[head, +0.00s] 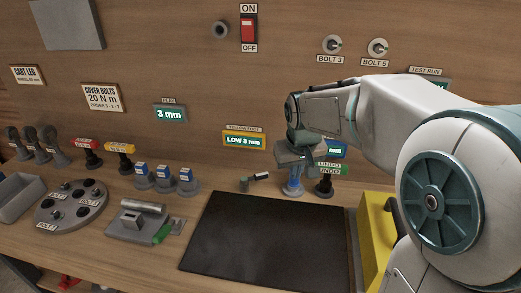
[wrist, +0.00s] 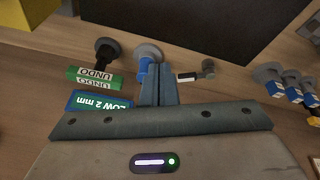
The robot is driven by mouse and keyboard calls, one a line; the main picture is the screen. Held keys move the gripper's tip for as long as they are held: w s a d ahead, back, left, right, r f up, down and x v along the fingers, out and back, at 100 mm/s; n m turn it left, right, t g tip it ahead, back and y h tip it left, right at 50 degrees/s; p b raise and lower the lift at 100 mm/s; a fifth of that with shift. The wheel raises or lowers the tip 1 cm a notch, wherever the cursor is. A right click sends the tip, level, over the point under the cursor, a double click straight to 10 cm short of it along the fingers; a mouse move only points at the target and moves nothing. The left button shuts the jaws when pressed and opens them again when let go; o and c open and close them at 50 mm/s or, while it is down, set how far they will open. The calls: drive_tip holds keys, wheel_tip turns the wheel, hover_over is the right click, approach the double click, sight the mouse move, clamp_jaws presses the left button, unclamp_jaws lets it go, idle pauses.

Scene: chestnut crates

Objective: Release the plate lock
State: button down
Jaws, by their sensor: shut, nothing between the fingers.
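The dark plate (head: 270,240) lies flat on the bench. A small lever (head: 255,180) on a grey post stands by its back edge, perhaps the plate lock; no label on it is readable. It also shows in the wrist view (wrist: 196,73), right of my fingers. My gripper (head: 294,172) is shut and empty, pointing down over a blue post (head: 293,188) on a grey foot. In the wrist view my fingertips (wrist: 158,68) are right beside the blue post (wrist: 147,65). I cannot tell whether they touch it.
A black post (head: 325,186) with green UNDO signs (wrist: 95,76) stands beside the blue post. A yellow block (head: 374,240) lies right of the plate. Several blue-topped posts (head: 164,178) and a grey fixture with a green handle (head: 138,220) stand left. The wall rises behind.

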drive_tip(key=n+y, duration=0.1)
drive_tip(key=n, duration=0.1)
hover_over(255, 178)
drive_tip(key=d, duration=0.3)
wheel_tip(255, 178, down, 5)
drive_tip(key=shift+w+p, duration=0.35)
drive_tip(key=shift+p, duration=0.05)
drive_tip(key=p+x, duration=0.1)
drive_tip(key=x, duration=0.9)
drive_tip(key=shift+w+a+p, duration=0.1)
drive_tip(key=shift+a+p, duration=0.05)
drive_tip(key=shift+p, duration=0.15)
drive_tip(key=shift+m, duration=0.4)
